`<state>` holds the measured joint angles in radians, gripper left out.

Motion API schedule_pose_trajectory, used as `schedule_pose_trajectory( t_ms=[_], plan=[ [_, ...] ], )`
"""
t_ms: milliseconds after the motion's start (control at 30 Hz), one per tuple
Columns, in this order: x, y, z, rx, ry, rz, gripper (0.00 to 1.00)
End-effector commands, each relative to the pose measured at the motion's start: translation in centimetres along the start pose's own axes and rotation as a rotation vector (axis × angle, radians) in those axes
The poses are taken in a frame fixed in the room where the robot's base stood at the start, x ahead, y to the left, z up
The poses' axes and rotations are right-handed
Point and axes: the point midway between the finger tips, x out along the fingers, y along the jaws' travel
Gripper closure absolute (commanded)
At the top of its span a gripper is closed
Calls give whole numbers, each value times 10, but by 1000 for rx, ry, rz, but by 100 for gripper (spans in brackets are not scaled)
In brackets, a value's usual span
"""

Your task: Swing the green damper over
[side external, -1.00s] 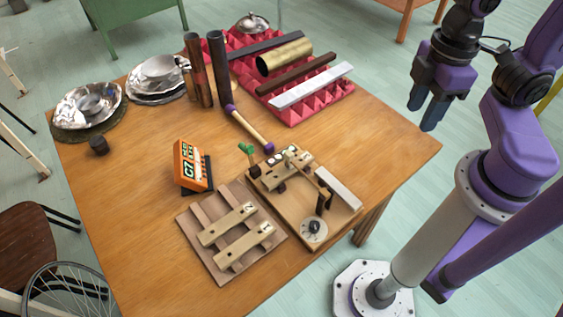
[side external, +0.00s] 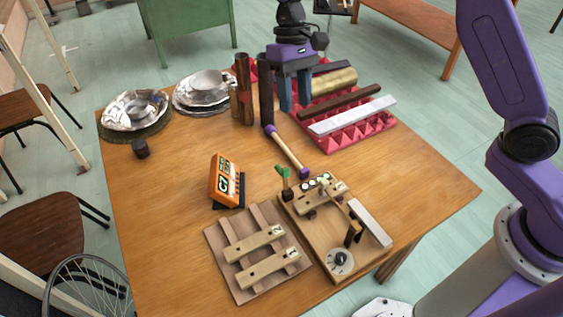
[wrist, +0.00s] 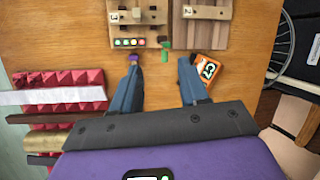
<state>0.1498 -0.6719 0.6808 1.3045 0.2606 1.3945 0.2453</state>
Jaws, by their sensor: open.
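The green damper (side external: 285,172) is a small green piece standing at the back left corner of a wooden board (side external: 318,232) with a bar, a dial and a row of pale round spots. In the wrist view the damper (wrist: 165,46) shows beyond my fingertips, between them. My gripper (side external: 294,109) is open and empty, pointing down over the back of the table, well behind the damper and apart from it. It also shows in the wrist view (wrist: 160,64) with a wide gap between its fingers.
A purple-ended mallet (side external: 286,150) lies between my gripper and the damper. Dark upright tubes (side external: 265,92) stand left of my gripper. Red egg-crate foam (side external: 355,130) with bars lies to its right. An orange C7 display (side external: 224,181) and a two-bar board (side external: 222,250) are left of the damper's board.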

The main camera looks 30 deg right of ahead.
Motion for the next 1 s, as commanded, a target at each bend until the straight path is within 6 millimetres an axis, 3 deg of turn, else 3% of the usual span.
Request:
schedule_pose_trajectory(
  t_ms=[100,333,567,1000],
  plan=[
    [5,5,-33,82,-25,-38,56],
    [11,16,-65,172,-51,-85,56],
    [21,16,-68,186,-58,-93,56],
    [99,10,-64,186,-59,-91,56]
  ],
)
